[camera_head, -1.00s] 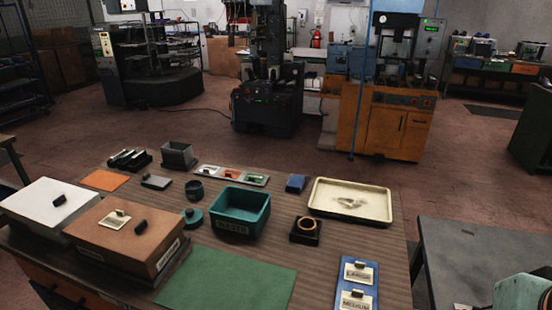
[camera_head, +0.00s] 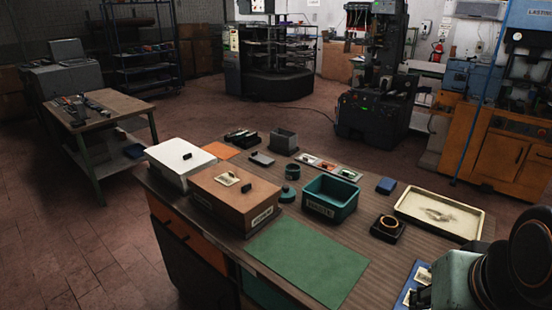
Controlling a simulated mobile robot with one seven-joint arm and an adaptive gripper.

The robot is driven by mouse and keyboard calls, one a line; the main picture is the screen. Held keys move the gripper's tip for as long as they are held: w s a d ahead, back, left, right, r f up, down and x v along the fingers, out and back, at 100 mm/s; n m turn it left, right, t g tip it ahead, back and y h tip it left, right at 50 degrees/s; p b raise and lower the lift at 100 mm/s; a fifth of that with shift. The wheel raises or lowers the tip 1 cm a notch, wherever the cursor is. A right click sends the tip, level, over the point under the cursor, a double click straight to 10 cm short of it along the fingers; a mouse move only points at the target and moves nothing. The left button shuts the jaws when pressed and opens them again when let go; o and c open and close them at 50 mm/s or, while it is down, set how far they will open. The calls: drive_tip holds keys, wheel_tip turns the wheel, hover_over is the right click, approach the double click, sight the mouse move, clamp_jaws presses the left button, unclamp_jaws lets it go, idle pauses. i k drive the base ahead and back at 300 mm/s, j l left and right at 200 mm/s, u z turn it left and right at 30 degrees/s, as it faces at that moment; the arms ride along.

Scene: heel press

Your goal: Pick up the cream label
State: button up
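A small cream label (camera_head: 227,179) lies flat on the lid of the brown box (camera_head: 235,190), left of a small black knob (camera_head: 246,187). Another cream label (camera_head: 423,275) shows on the blue board (camera_head: 403,298) at the lower right, partly covered by my arm. I cannot tell from the picture which of these is the task's label. Links of my arm fill the lower right corner. My gripper itself does not show.
The wooden table also bears a white box (camera_head: 178,168), a green mat (camera_head: 305,262), a teal bin (camera_head: 328,203), a black block with a brass ring (camera_head: 388,228) and a cream tray (camera_head: 438,214). A workbench (camera_head: 95,112) stands at the left. Open floor lies between.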

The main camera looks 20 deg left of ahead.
sight(227, 181)
drive_tip(key=k+u, duration=0.1)
drive_tip(key=u, duration=1.15)
